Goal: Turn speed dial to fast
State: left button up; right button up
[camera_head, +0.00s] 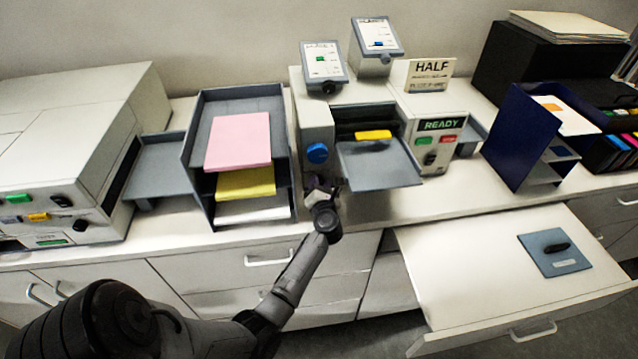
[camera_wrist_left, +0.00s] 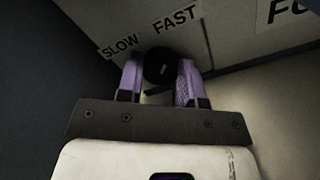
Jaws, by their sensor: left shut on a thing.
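The speed dial (camera_wrist_left: 158,66) is a round black knob on a pale panel in the left wrist view. The words SLOW (camera_wrist_left: 121,46) and FAST (camera_wrist_left: 175,20) are printed above it, SLOW to the left and FAST to the right. My left gripper (camera_wrist_left: 159,80) has purple fingertips, one on each side of the dial, and is shut on it. Which word the dial points at cannot be told. In the head view my left gripper (camera_head: 321,186) is at the machine's front left column, below a blue knob (camera_head: 317,153), and hides the dial. My right gripper is not in view.
The machine's grey tray (camera_head: 380,172) juts out just right of my gripper. A paper rack (camera_head: 196,150) stands close on the left. A drawer (camera_head: 470,270) is pulled out at the lower right. The READY panel (camera_head: 440,126) is at the machine's right side.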

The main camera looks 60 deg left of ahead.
pick_arm(q)
jog(key=o, duration=0.9)
jog(key=shift+d, duration=0.1)
jog(key=v, duration=1.2)
jog(key=shift+f+b, duration=0.1)
jog(key=shift+b, duration=0.25)
jog(key=shift+v, duration=0.85)
